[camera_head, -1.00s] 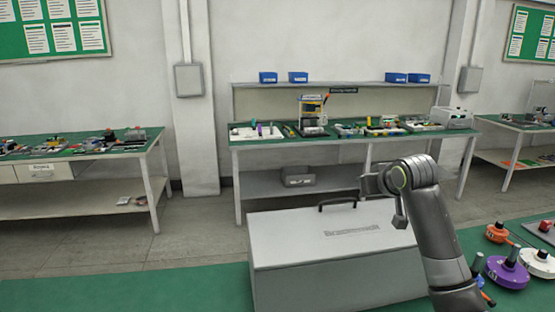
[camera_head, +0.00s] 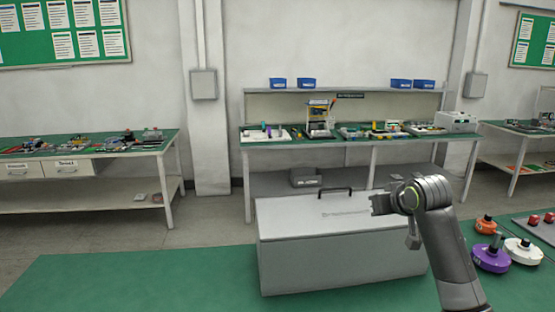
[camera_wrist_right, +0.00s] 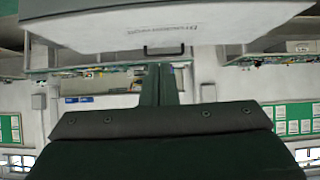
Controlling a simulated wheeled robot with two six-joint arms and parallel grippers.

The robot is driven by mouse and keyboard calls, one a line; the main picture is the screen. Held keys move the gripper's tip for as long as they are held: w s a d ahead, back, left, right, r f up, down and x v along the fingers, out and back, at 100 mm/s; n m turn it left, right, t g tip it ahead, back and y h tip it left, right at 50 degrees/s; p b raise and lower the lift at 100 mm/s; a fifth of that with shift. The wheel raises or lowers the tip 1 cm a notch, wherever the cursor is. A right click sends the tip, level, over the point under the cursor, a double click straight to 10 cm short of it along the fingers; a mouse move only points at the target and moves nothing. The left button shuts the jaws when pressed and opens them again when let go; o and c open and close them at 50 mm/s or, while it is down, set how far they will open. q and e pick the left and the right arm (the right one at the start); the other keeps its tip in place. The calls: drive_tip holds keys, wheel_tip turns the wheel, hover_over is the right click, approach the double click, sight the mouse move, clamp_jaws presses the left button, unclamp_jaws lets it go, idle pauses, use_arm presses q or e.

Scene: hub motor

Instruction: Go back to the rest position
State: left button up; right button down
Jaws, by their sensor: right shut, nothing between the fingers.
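My right gripper (camera_head: 378,204) hangs over the right part of the grey lidded box (camera_head: 340,262), at the end of the arm that comes in from the lower right. It points left and is shut and empty. In the right wrist view its two fingers (camera_wrist_right: 160,84) lie together, with the box (camera_wrist_right: 170,30) and its dark handle beyond them. My left gripper and arm are not in the head view.
The box stands on a green table top (camera_head: 120,275), clear on the left. At right lie an orange hub motor (camera_head: 484,227), a purple one (camera_head: 490,258) and a white one (camera_head: 523,252). Behind are cluttered workbenches (camera_head: 350,142) and a shelf with blue bins (camera_head: 278,84).

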drive_tip(key=s+d+f+g+h, duration=0.1)
drive_tip(key=s+f+g, duration=0.1)
drive_tip(key=s+f, duration=0.8)
drive_tip(key=s+d+f+g, duration=0.1)
drive_tip(key=s+f, duration=0.6)
drive_tip(key=f, duration=0.6)
drive_tip(key=s+d+f+m+g+h, duration=0.1)
drive_tip(key=s+f, duration=0.2)
drive_tip(key=s, duration=0.7)
drive_tip(key=s+d+f+g, duration=0.1)
drive_tip(key=s+f+g, duration=0.15)
drive_tip(key=s, duration=0.85)
drive_tip(key=s+d+f+m+g+h, duration=0.1)
drive_tip(key=s+f, duration=0.2)
drive_tip(key=s, duration=0.7)
wheel_tip(320, 180, down, 26)
drive_tip(key=d, duration=0.1)
drive_tip(key=s+a+f+g, duration=0.1)
drive_tip(key=s+f+g, duration=0.1)
drive_tip(key=s+f, duration=1.2)
drive_tip(key=shift+s+y, duration=0.4)
drive_tip(key=shift+s, duration=0.15)
drive_tip(key=shift+f, duration=0.1)
